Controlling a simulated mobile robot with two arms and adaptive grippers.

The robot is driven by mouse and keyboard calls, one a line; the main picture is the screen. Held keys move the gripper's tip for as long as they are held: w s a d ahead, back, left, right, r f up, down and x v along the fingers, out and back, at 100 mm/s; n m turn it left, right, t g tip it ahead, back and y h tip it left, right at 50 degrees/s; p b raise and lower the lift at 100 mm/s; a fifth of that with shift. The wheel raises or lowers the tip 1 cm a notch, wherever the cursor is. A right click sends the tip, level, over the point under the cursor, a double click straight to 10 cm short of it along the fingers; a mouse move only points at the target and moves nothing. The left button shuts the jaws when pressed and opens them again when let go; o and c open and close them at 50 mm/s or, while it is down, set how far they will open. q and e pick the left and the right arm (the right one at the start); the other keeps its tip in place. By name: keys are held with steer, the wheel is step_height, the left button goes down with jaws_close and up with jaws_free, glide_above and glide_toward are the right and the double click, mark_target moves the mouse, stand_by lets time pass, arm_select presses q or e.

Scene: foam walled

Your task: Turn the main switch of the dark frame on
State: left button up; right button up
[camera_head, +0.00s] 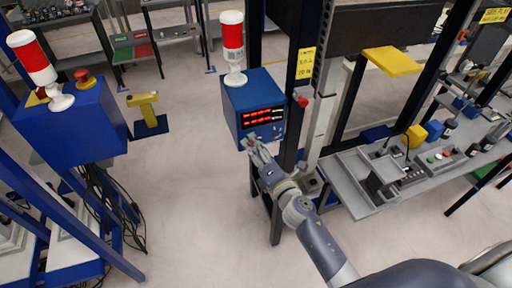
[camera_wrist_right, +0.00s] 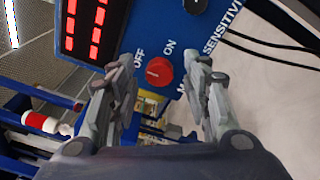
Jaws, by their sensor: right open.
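The main switch is a red rotary knob (camera_wrist_right: 159,71) on a blue control box, with OFF printed to its left and ON above it in the right wrist view. Its exact turn angle is hard to tell. The blue box (camera_head: 236,112) with red digit displays (camera_head: 263,117) is mounted beside the dark frame (camera_head: 291,95) in the head view. My right gripper (camera_head: 250,143) is at the lower front of this box and hides the switch there. In the wrist view the gripper (camera_wrist_right: 164,80) is open, with one finger on each side of the knob, apart from it. My left gripper is out of view.
A red-and-white beacon (camera_head: 233,45) stands on the box. A black knob (camera_wrist_right: 196,5) labelled SENSITIVITY is near the switch. A grey workbench (camera_head: 350,178) is to the right, and another blue box (camera_head: 70,125) is on the left. The floor between them is mostly clear.

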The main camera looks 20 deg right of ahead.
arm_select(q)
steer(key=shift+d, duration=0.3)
arm_select(e)
jaws_close()
